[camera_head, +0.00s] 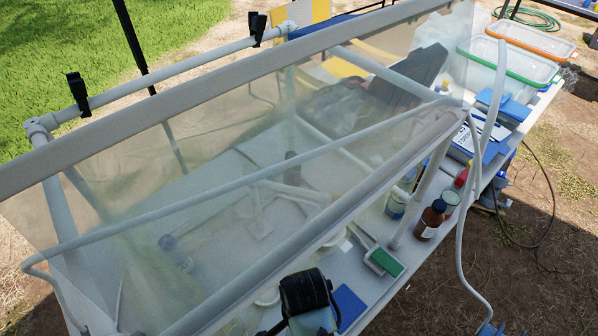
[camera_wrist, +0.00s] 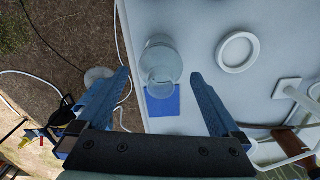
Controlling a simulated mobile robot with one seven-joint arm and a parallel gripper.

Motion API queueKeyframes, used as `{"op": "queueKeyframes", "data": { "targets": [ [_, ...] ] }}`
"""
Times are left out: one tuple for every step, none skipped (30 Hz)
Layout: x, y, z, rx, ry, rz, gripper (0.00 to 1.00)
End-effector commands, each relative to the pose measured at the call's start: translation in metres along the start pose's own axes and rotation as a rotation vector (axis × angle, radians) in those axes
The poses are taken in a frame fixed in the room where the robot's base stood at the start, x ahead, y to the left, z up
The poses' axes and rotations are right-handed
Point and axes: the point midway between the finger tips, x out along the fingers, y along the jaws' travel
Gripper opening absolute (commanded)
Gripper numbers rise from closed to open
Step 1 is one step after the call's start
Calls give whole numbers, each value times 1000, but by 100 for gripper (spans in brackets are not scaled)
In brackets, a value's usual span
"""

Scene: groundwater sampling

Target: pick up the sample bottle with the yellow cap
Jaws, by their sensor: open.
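My gripper (camera_wrist: 159,73) is open in the wrist view, its two blue fingers spread on either side of a clear, pale container (camera_wrist: 164,56) on the white table. I see no gap closed between the fingers and it. No yellow cap can be made out in either view.
A pipe frame with clear sheeting (camera_head: 240,200) covers much of the white table. A blue square (camera_wrist: 163,101) lies by the clear container, and a white ring (camera_wrist: 238,52) lies to its right. A green-topped block (camera_head: 385,262) and a hanging pale hose (camera_head: 466,235) are near the front edge.

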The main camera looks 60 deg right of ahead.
Motion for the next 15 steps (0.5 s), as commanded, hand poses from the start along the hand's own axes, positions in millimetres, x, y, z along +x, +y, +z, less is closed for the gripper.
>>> {"op": "queueKeyframes", "data": {
  "targets": [
    [10, 1, 0, 0, -1, 3, 100],
    [14, 0, 0, 0, -1, 2, 100],
    [19, 0, 0, 0, 0, 1, 100],
    [22, 0, 0, 0, 0, 1, 100],
    [24, 0, 0, 0, 0, 0, 100],
    [26, 0, 0, 0, 1, -1, 100],
    [28, 0, 0, 0, 1, -2, 100],
    [29, 0, 0, -1, 1, -1, 100],
    [32, 0, 0, -1, 0, 0, 100],
    [34, 0, 1, -1, 0, 0, 100],
    [37, 0, 2, -1, 0, 0, 100],
    [43, 0, 3, -2, 0, 2, 100],
    [47, 0, 4, -2, 0, 1, 100],
    [52, 0, 5, -2, 0, 2, 100],
    [58, 1, 6, -1, 0, 1, 100]
  ]
}}
